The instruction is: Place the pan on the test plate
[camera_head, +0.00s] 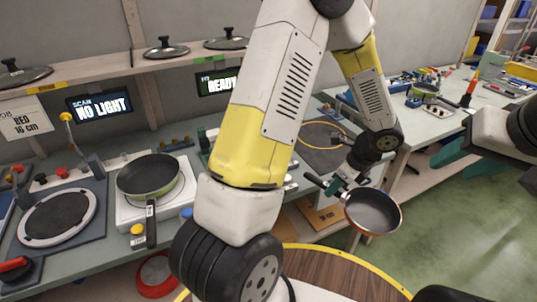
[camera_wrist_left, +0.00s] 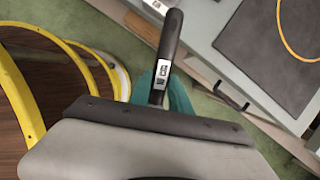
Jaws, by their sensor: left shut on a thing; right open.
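A dark pan with a copper-orange rim (camera_head: 373,212) hangs in the air in front of the bench in the head view. My left gripper (camera_head: 342,186) is shut on its black handle, which also shows in the left wrist view (camera_wrist_left: 168,52) with a white label. The gripper body hides the pan's bowl there. A round, light-rimmed dark plate (camera_head: 57,217) sits on a dark mat at the far left; it may be the test plate, but I cannot tell. My right gripper (camera_head: 474,160) is open and empty at the right.
A green pan (camera_head: 149,176) stands on a white burner unit (camera_head: 180,207) beside the round plate. Screens read "NO LIGHT" (camera_head: 100,105) and "READY" (camera_head: 218,84). A dark mat with an orange ring (camera_head: 324,152) lies behind the held pan. A yellow-edged wooden round top (camera_head: 325,275) is near me.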

